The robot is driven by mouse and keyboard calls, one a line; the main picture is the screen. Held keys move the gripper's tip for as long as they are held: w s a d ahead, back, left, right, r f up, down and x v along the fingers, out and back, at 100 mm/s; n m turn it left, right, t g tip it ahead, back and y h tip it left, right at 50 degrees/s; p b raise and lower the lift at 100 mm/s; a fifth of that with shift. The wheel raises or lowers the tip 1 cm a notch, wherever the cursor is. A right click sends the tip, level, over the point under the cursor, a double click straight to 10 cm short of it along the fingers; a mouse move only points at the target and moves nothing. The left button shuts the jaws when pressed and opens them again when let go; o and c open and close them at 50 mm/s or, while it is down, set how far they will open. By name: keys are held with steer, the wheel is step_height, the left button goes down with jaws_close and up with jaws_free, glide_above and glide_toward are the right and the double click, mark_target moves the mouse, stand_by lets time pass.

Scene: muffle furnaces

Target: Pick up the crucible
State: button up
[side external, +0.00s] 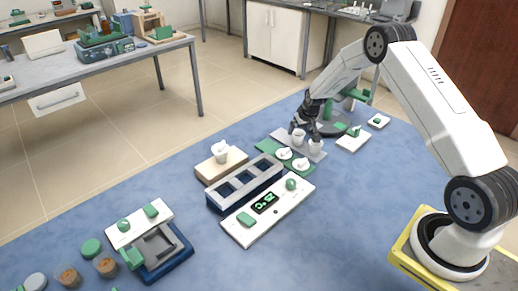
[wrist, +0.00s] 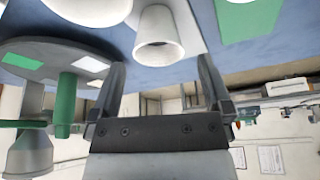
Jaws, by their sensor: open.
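Two white crucibles stand on a grey plate (side external: 318,156) in the side view, a left one (side external: 298,136) and a right one (side external: 315,146). My gripper (side external: 309,127) is at them, its dark fingers pointing down; the exact gap is too small to tell there. In the wrist view my gripper (wrist: 160,65) is open, its fingers apart with nothing clamped. A white tapered crucible (wrist: 158,38) lies ahead, in line with the gap between the fingers. Another white round vessel (wrist: 88,9) is cut off at the top, left of it.
A blue-grey rack (side external: 244,184), a display panel (side external: 265,220) and a white cup (side external: 220,152) on a block stand nearer. A round base with a green post (side external: 328,109) is behind. The front right tabletop is clear.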

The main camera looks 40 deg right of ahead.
mark_target(299, 133)
steer(key=shift+x, duration=1.9)
steer(key=shift+c, duration=0.2)
steer(key=c, duration=1.2)
steer(key=shift+r, duration=0.2)
